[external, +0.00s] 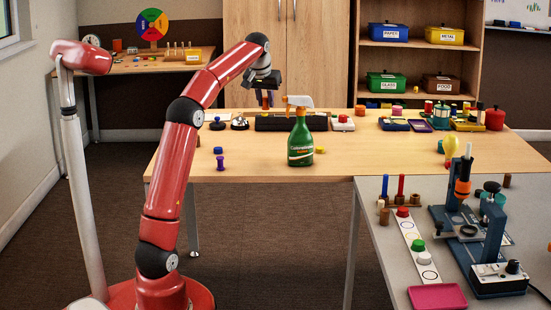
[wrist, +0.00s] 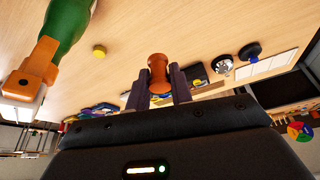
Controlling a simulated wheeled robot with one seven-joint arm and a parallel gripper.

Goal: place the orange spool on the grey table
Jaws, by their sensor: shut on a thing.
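My gripper (external: 266,99) hangs over the wooden table, left of the green spray bottle, with its fingers pointing down. In the wrist view my gripper (wrist: 159,88) is shut on the orange spool (wrist: 158,67), which sits between the two dark fingers. In the external view the spool is small and mostly hidden by the fingers. The grey table (external: 393,262) stands at the right front, apart from my gripper.
The grey table holds a strip of circles (external: 412,233), a pink tray (external: 437,297) and blue devices (external: 493,240). Its left front edge has bare room.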

